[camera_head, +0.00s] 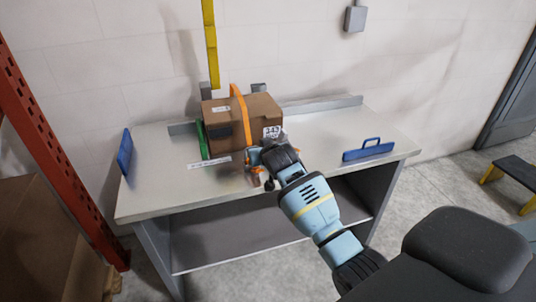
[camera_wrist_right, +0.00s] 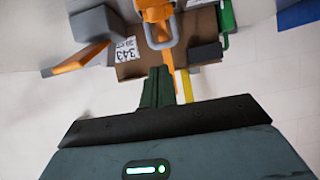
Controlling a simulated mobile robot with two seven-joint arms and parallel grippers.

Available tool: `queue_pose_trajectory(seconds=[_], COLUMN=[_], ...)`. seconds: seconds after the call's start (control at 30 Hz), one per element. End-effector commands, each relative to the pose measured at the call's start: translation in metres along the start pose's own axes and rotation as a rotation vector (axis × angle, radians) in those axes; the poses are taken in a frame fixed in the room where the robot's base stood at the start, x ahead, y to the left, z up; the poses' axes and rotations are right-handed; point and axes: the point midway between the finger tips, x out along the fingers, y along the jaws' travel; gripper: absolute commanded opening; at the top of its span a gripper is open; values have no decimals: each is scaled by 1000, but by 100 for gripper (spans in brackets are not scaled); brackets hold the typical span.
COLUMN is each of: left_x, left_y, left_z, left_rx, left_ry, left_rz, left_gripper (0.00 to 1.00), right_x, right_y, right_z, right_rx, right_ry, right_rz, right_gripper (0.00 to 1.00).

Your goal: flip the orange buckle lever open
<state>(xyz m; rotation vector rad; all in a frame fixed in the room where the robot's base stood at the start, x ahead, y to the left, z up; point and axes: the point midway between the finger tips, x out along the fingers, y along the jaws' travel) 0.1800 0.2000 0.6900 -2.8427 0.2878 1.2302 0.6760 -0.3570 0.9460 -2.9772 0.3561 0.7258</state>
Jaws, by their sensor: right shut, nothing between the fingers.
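A brown cardboard box (camera_head: 257,118) sits on the workbench with an orange strap (camera_head: 239,98) over it. In the right wrist view an orange buckle part (camera_wrist_right: 154,10) shows at the top edge with a grey metal loop (camera_wrist_right: 161,32) on it; the frame cuts off the rest. In the head view small orange parts (camera_head: 253,175) show beside my right gripper, partly hidden by it. My right gripper (camera_wrist_right: 158,72) is shut and empty, its fingertips close to the grey loop in the wrist picture. I cannot tell whether they touch. My left gripper is out of view.
The workbench (camera_head: 160,180) has a blue handle (camera_head: 367,149) at right and a blue panel (camera_head: 125,152) at left. A green piece (camera_head: 201,140) stands by the box's left side. The bench top right of the box is mostly clear.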

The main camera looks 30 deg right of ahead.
Motion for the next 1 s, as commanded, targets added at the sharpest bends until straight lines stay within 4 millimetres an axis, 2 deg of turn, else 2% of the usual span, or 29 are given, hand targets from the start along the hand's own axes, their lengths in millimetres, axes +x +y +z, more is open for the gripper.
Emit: queue_pose_trajectory(seconds=[0.2,0.4,0.6,1.0], left_x=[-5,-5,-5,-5], left_y=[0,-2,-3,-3], left_z=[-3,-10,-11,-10], left_rx=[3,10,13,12], left_ry=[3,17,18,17], left_rz=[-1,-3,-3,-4], left_gripper=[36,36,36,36], right_x=[-34,-55,-63,-63], right_y=[0,0,0,0], right_z=[3,7,10,10], right_rx=[1,1,0,0], right_ry=[3,2,0,0], right_rz=[-1,-1,0,0], right_gripper=[0,0,0,0])
